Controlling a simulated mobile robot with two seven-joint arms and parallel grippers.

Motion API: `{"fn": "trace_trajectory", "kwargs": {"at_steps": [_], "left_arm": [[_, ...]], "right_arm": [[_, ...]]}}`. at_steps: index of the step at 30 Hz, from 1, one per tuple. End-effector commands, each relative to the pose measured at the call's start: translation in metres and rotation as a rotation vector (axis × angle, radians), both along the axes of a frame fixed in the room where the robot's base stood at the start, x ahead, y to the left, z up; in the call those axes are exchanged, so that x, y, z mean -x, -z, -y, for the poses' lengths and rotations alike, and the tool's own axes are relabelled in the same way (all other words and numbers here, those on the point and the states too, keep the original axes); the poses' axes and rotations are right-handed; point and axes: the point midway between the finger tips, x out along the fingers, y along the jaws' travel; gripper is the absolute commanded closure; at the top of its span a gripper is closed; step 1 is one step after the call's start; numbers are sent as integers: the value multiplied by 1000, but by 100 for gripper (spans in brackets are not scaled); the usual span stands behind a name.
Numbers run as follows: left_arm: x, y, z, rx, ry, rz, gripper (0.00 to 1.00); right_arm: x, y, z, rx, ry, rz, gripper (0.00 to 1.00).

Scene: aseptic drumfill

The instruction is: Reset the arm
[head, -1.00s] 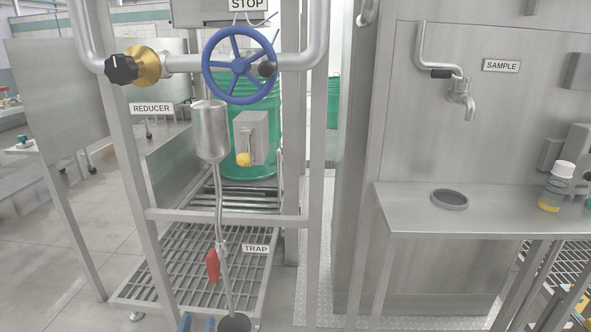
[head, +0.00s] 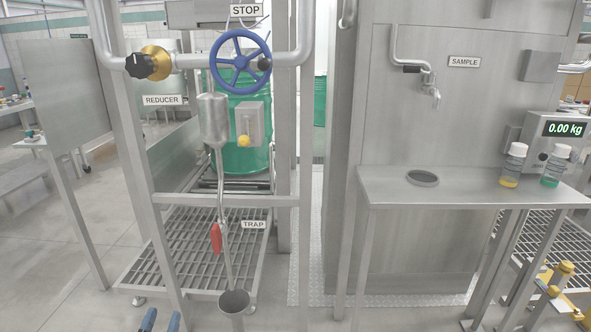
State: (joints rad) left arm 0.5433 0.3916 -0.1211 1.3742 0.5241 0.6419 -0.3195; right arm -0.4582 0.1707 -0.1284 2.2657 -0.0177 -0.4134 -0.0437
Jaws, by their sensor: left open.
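My left gripper (head: 161,321) shows only as two blue fingertips at the bottom edge of the head view, left of the centre. The fingertips are apart with nothing seen between them, so it is open. The rest of the gripper and its arm are below the picture. It is to the left of and below the grey drain funnel (head: 234,302) under the trap pipe, and apart from it. My right gripper is not in view.
A pipe frame stands ahead with a blue handwheel (head: 240,62), a black reducer knob (head: 139,65) and a red trap lever (head: 216,239). At the right, a steel shelf (head: 455,188) holds two bottles near a scale (head: 554,138) reading 0.00 kg.

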Motion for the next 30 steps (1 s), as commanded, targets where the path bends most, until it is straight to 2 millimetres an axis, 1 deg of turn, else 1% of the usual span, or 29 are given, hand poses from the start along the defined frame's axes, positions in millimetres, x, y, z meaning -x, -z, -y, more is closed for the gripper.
{"fn": "trace_trajectory", "kwargs": {"at_steps": [1, 3, 13, 15, 20, 23, 26, 29, 30], "left_arm": [[-2, -5, -11, -28, 0, 6, 53], [-4, -10, -24, -62, 0, 11, 53], [-12, -38, -82, -220, 2, 32, 53], [5, -22, -75, -223, 24, -22, 53], [36, 1, -67, -252, 63, -124, 53], [61, 16, -62, -272, 89, -198, 53], [93, 33, -56, -298, 118, -291, 53], [131, 50, -50, -327, 144, -400, 53], [148, 55, -48, -340, 154, -445, 53]], "right_arm": [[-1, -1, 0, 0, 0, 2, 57], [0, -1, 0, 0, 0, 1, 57], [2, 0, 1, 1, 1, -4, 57], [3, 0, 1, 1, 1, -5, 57], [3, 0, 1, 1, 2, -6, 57], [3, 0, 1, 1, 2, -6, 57], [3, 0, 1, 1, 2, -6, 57], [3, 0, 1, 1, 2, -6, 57], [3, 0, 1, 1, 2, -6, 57]]}}
